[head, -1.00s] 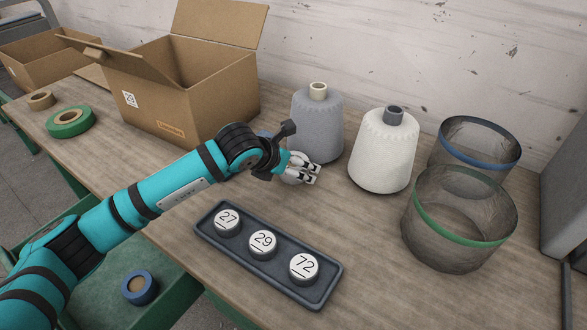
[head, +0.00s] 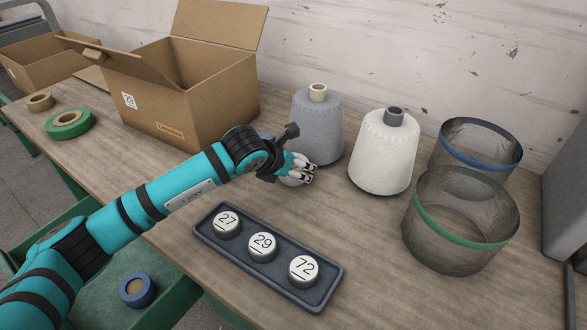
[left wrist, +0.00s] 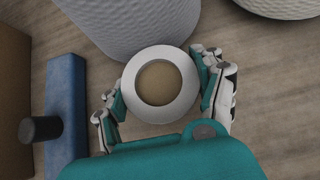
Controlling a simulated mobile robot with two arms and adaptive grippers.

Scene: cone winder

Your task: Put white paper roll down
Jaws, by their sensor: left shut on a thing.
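The white paper roll (left wrist: 187,98) is a short white ring with a brown core, seen from above in the left wrist view. My left gripper (left wrist: 165,90) is shut on it, with a finger on each side. In the head view my left gripper (head: 303,172) is low over the table, in front of the grey yarn cone (head: 316,130). The roll (head: 291,182) is mostly hidden there behind the fingers. I cannot tell whether it touches the wooden table (head: 365,235). My right gripper is not in view.
A white yarn cone (head: 383,155) stands to the right. Two mesh bins, green-rimmed (head: 455,235) and blue-rimmed (head: 500,165), are farther right. A dark tray (head: 215,250) with numbered weights lies in front. An open cardboard box (head: 190,105) and green tape (head: 70,124) are left.

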